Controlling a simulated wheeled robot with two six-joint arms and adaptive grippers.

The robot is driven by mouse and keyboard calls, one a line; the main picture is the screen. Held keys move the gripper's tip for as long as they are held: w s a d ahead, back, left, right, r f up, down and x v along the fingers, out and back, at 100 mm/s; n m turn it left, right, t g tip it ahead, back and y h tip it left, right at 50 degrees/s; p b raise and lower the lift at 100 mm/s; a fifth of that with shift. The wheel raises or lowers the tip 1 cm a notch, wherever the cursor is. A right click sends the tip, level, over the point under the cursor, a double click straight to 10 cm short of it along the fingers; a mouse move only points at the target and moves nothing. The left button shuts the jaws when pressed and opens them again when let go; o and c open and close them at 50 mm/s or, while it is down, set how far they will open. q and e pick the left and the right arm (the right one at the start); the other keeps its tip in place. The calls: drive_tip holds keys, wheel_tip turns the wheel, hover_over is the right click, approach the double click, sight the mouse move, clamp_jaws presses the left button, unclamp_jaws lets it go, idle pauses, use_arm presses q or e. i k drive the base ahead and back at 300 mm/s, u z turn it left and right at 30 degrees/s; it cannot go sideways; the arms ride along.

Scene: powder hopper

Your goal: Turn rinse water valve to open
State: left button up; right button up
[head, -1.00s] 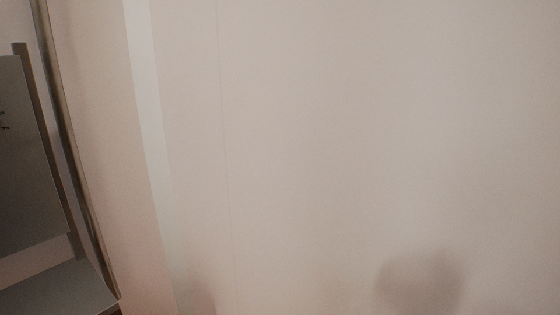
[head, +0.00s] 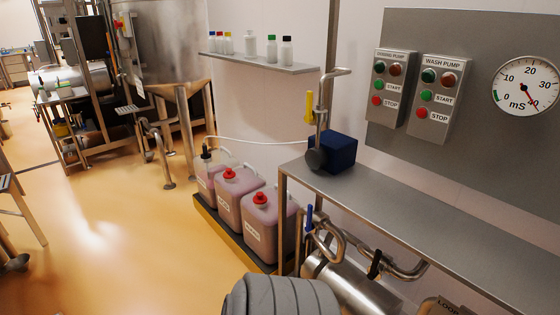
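Several lever handles show on the steel pipework, and I cannot read a label that tells which one is the rinse water valve. A yellow lever (head: 309,107) stands upright beside the bent steel pipe (head: 324,110) behind the bench. A blue lever (head: 309,218) points up on the piping under the bench. A black lever (head: 375,264) sits to its right, tilted, on the same lower piping. Neither of my grippers shows in the head view.
A steel bench (head: 400,200) with a dark blue box (head: 334,152) runs along the wall. Pump panels (head: 436,98) and a dial (head: 525,86) hang above. Pink canisters (head: 268,220) stand in a yellow-edged tray. The orange floor (head: 120,220) at left is largely clear.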

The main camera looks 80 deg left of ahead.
sight(309, 229)
drive_tip(key=u, duration=2)
drive_tip(key=i, duration=0.5)
drive_tip(key=u, duration=2)
drive_tip(key=i, duration=0.5)
drive_tip(key=z, duration=2.9)
